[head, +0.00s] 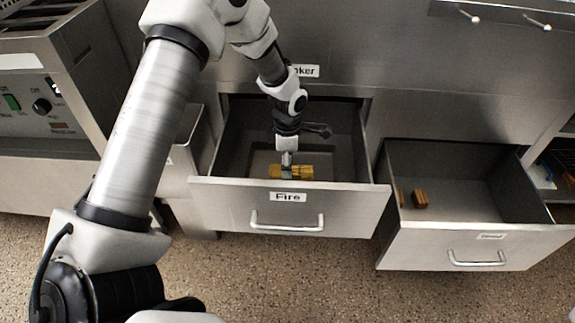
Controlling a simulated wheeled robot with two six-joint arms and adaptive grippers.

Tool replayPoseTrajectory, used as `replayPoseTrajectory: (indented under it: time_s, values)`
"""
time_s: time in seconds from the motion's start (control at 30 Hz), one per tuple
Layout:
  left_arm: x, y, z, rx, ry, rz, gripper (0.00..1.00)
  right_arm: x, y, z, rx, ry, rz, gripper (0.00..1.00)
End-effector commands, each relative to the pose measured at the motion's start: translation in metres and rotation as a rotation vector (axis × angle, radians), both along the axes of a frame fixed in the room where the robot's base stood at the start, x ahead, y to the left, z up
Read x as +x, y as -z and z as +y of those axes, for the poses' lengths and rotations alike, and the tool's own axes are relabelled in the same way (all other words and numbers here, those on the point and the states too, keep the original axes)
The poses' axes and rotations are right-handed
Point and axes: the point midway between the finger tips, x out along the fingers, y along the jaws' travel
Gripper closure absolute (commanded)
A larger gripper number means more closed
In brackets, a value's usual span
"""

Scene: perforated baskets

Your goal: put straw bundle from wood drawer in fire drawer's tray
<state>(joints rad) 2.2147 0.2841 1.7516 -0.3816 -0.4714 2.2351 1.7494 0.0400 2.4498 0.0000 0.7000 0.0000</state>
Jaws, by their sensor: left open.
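The fire drawer (214,186), labelled "Fire", stands open in the middle. A grey tray (257,160) lies on its floor. The yellow straw bundle (300,173) is inside this drawer, at the tray, below my left gripper (287,161). The gripper points down with its fingers open at the bundle; contact between them is too small to tell. The wood drawer (405,246) stands open at the right, its label too small to read surely. My right gripper is out of view.
Two small brown blocks (420,198) lie at the left of the right drawer.

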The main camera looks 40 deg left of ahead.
Motion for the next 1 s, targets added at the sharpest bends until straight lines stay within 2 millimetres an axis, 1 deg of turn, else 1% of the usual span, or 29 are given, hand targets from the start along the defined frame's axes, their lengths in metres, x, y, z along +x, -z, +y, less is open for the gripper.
replayPoseTrajectory:
  time_s: [0.03,0.1,0.2,0.33,0.4,0.47,1.0]
  values:
    - [0.001,-0.021,0.000,-0.001,0.000,-0.003,0.36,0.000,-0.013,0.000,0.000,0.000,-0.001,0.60]
    - [0.001,-0.041,0.000,0.000,0.000,-0.004,0.36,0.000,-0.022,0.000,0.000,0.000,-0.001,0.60]
    - [0.001,-0.066,0.000,0.000,0.000,-0.004,0.36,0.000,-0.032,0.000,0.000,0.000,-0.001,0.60]
    - [0.001,-0.088,0.000,0.000,0.000,-0.002,0.36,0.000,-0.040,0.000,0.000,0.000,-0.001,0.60]
    - [0.000,-0.094,0.000,0.001,0.001,-0.001,0.36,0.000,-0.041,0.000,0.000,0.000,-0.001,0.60]
    - [0.000,-0.096,0.000,0.000,0.001,0.000,0.36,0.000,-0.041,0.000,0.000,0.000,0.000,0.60]
    - [0.000,-0.095,0.000,0.000,0.000,0.000,0.36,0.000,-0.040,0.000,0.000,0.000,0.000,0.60]
